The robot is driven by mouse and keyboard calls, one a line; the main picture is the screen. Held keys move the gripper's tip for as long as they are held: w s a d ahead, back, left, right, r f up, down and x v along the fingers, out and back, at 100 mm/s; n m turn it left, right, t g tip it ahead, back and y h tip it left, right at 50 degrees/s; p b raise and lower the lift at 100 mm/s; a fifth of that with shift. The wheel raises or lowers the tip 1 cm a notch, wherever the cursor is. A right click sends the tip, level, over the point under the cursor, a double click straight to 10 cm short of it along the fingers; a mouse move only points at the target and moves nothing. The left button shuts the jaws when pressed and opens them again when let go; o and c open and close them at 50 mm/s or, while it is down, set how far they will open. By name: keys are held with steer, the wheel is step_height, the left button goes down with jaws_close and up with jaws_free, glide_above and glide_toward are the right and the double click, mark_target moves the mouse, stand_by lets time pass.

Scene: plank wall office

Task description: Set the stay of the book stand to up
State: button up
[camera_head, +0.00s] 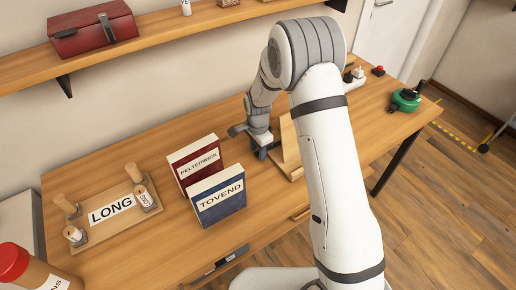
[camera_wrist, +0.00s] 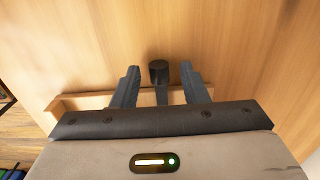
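The wooden book stand (camera_head: 289,140) stands on the desk, partly hidden behind my arm in the head view. My gripper (camera_head: 262,150) is beside its left side, low over the desk. In the wrist view, my gripper (camera_wrist: 159,70) is open, with its two dark fingers apart. A dark round-ended post (camera_wrist: 159,72), which looks like the end of the stay, shows between the fingers, with a gap on each side. A wooden ledge (camera_wrist: 80,102) lies behind the fingers. The stay's angle cannot be told from these views.
Two books, PELTERWICK (camera_head: 195,162) and TOVEND (camera_head: 219,197), stand left of my gripper. A LONG board (camera_head: 112,225) with wooden pegs lies farther left. A green device (camera_head: 405,99) sits at the desk's right end. A shelf (camera_head: 150,40) with a red box (camera_head: 92,28) runs above.

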steer(key=shift+f, duration=0.1)
steer(key=shift+c, duration=0.6)
jaws_close()
